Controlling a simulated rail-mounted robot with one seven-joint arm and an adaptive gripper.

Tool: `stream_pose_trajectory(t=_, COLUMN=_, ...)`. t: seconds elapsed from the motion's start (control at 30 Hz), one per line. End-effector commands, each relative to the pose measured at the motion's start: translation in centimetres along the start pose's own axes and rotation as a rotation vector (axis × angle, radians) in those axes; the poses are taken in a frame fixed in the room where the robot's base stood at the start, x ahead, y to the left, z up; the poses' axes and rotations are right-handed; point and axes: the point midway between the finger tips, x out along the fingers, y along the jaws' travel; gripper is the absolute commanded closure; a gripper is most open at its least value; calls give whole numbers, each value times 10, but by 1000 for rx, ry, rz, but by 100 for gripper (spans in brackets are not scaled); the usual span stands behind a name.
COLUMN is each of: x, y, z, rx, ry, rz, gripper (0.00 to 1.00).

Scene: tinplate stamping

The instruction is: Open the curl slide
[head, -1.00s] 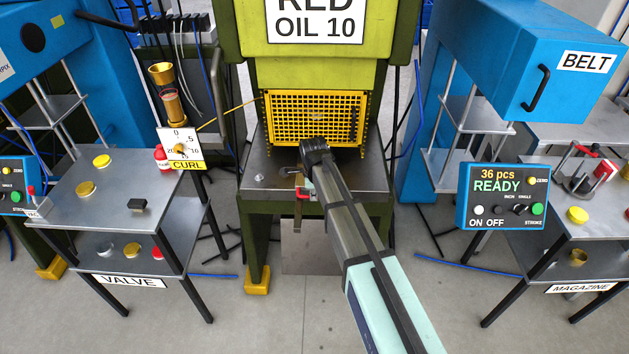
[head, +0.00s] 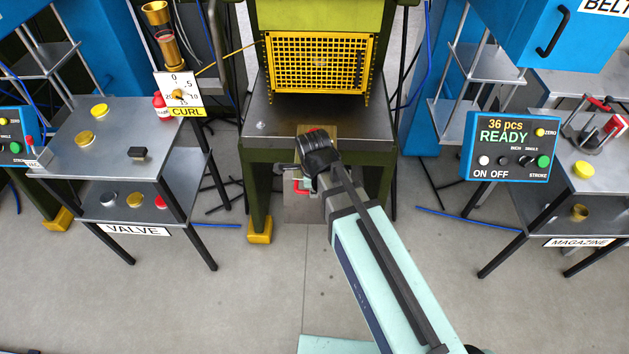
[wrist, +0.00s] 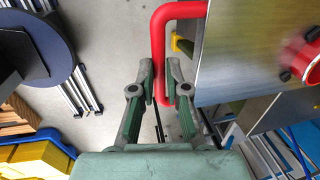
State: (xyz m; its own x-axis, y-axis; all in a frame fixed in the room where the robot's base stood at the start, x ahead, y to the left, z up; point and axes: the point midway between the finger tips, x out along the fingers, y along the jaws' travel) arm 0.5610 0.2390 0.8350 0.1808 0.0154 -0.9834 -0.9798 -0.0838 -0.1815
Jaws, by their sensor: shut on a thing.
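The curl slide is at the front of the green press in the middle; its red handle (head: 302,186) shows just below the table edge beside my gripper (head: 308,183). In the wrist view the bent red handle (wrist: 160,40) runs between the two fingers of my gripper (wrist: 163,80), which is shut on it. A flat metal plate (wrist: 235,50) lies beside the handle there, with a red ring (wrist: 312,60) at its right. A tan strip (head: 330,131) shows on the press table behind my wrist. My wrist hides much of the slide in the head view.
A yellow mesh guard (head: 318,65) stands over the press table (head: 275,115). The CURL dial (head: 180,95) is to its left. The VALVE table (head: 65,150) stands left; the READY panel (head: 510,147) is right. Floor in front is open.

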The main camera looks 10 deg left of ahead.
Motion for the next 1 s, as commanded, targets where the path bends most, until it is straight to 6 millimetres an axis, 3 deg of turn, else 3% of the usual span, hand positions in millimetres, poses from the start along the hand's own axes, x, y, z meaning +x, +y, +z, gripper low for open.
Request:
stream_pose_trajectory(t=0.07, x=0, y=-2, z=0, rx=0, ry=1, rz=-2, gripper=100)
stream_pose_trajectory(t=0.1, x=0, y=-2, z=0, rx=0, ry=1, rz=-2, gripper=75)
stream_pose_trajectory(t=0.13, x=0, y=-2, z=0, rx=0, ry=1, rz=-2, gripper=65)
stream_pose_trajectory(t=0.17, x=0, y=-2, z=0, rx=0, ry=1, rz=-2, gripper=61)
stream_pose_trajectory(t=0.63, x=-8, y=-2, z=0, rx=0, ry=0, rz=-3, gripper=61)
stream_pose_trajectory(t=1.0, x=-63, y=-2, z=0, rx=0, ry=-1, rz=-5, gripper=61)
